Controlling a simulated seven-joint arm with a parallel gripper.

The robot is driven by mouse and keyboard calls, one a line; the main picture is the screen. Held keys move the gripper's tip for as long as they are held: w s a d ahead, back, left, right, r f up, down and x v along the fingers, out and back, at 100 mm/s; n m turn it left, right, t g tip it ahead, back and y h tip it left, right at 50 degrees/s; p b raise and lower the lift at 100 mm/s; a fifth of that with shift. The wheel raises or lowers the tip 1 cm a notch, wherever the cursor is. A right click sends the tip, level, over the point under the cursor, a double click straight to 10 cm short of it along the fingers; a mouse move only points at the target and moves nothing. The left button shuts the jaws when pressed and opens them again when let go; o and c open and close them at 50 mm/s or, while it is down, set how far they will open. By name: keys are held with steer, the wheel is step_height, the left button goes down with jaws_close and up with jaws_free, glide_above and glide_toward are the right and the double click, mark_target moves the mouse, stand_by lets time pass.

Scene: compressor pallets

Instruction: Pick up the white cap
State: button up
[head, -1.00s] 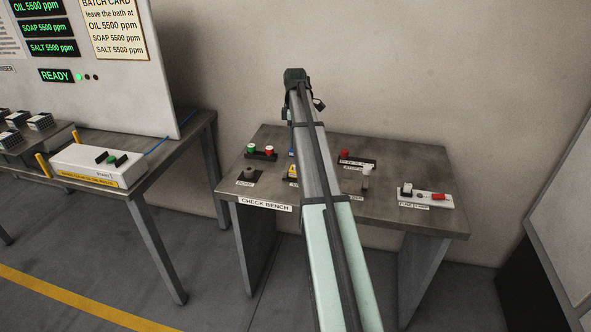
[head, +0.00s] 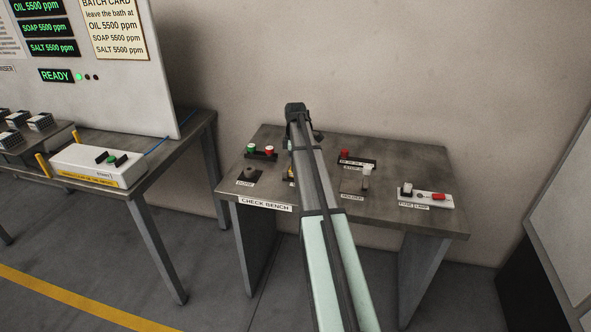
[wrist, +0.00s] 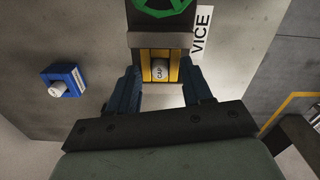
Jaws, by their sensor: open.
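In the wrist view, a small pale, whitish round piece with dark lettering that looks like "CAP" (wrist: 160,70) sits between the yellow jaws of the vice (wrist: 146,70). It fits the white cap, though the print is small. My gripper (wrist: 161,76) is open, its two dark blue fingers on either side of the vice jaws. Nothing is held between them; I cannot tell whether they touch the vice. In the head view, my gripper (head: 296,110) is above the check bench, its fingertips hidden, and my arm hides most of the vice.
A green handwheel (wrist: 163,5) is on the vice. A blue block with a white cylinder (wrist: 64,80) stands left of my gripper. The check bench (head: 420,165) also holds a two-cap rack (head: 261,155), a white upright piece (head: 367,171) and a white fuse-and-lamp plate (head: 427,198).

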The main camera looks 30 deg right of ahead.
steer(key=shift+f, duration=0.2)
jaws_close()
stand_by(0.3)
steer(key=shift+r, duration=0.1)
